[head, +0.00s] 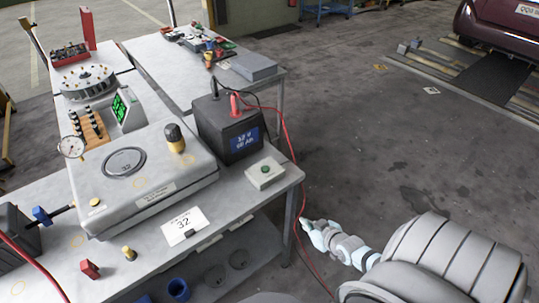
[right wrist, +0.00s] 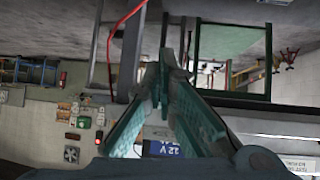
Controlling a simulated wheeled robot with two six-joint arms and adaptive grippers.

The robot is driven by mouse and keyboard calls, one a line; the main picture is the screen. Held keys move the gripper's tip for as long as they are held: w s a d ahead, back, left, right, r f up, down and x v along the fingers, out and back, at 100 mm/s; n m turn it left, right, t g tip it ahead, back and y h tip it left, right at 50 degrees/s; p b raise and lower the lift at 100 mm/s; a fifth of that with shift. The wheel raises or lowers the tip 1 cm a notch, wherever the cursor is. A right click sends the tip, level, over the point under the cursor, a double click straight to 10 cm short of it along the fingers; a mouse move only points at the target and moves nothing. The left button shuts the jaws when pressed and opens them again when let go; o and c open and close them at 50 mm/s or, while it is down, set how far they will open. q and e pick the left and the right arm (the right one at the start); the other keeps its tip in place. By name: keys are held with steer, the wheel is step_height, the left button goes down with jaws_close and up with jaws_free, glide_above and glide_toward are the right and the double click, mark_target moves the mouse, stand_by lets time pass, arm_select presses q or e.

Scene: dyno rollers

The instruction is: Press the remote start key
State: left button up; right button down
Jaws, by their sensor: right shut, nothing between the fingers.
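My right gripper (head: 306,225) is shut and empty. In the head view it is to the right of and below the box, apart from it, past the bench's right edge. In the right wrist view its fingers (right wrist: 165,60) come together at the tips, and the green button cannot be made out there. My left gripper is not in view.
A black battery-like unit (head: 226,130) with a blue display stands behind the box. A red cable (head: 287,135) runs from it down past the bench's right side. A large grey console (head: 140,172) and a "32" card (head: 183,224) are to the left.

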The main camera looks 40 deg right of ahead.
arm_select(q)
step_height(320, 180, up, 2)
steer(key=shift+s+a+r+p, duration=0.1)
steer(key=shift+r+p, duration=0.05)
steer(key=shift+p, duration=0.55)
arm_select(e)
steer(key=w+r+t+y, duration=0.1)
steer(key=w+r, duration=0.3)
steer(key=r, duration=0.6)
steer(key=w+r+t, duration=0.3)
steer(key=w+r, duration=0.2)
steer(key=r, duration=0.5)
steer(key=shift+w+a+n+t+y, duration=0.3)
steer(key=shift+a+t+y, duration=0.05)
steer(key=shift+t+y, duration=0.05)
steer(key=b, duration=1.2)
glide_above(270, 173)
step_height(270, 173, down, 4)
steer(key=shift+w+d+r, duration=0.1)
steer(key=shift+w+r, duration=0.05)
steer(key=shift+r, duration=0.1)
step_height(270, 173, down, 2)
steer(key=shift+f+b, duration=0.25)
steer(key=shift+b, duration=1)
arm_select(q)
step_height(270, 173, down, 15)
arm_select(e)
steer(key=shift+f, duration=0.25)
arm_select(q)
steer(key=shift+b, duration=0.3)
